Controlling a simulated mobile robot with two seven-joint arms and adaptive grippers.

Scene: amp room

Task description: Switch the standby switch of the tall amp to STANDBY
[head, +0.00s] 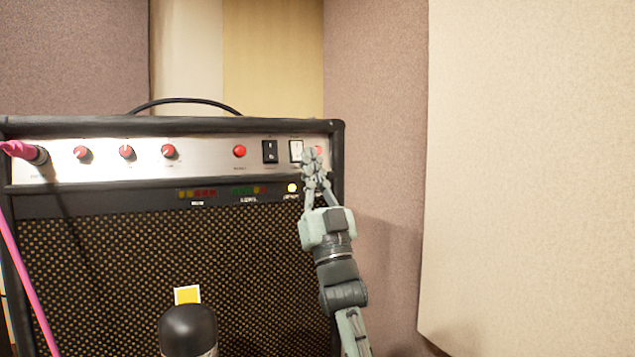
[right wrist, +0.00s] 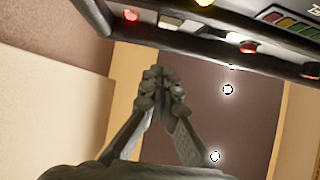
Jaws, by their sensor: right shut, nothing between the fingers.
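The amp's metal control panel (head: 205,165) faces me in the head view. Near its right end are a black rocker switch (head: 270,151) and a white rocker switch (head: 296,150). Their labels are too small to read, so I cannot tell which is standby. My right gripper (head: 313,157) is shut and empty. Its fingertips appear just right of the white switch, partly covering a red round light (head: 319,150). In the right wrist view the closed fingertips (right wrist: 162,85) show apart from the amp's edge (right wrist: 180,42). I cannot judge contact with the panel. My left gripper is not in view.
Red knobs (head: 127,152) and a red button (head: 239,151) line the panel. A pink cable (head: 18,149) is plugged in at the left. A yellow light (head: 292,188) glows below the switches. A pale wall panel (head: 530,170) stands at right.

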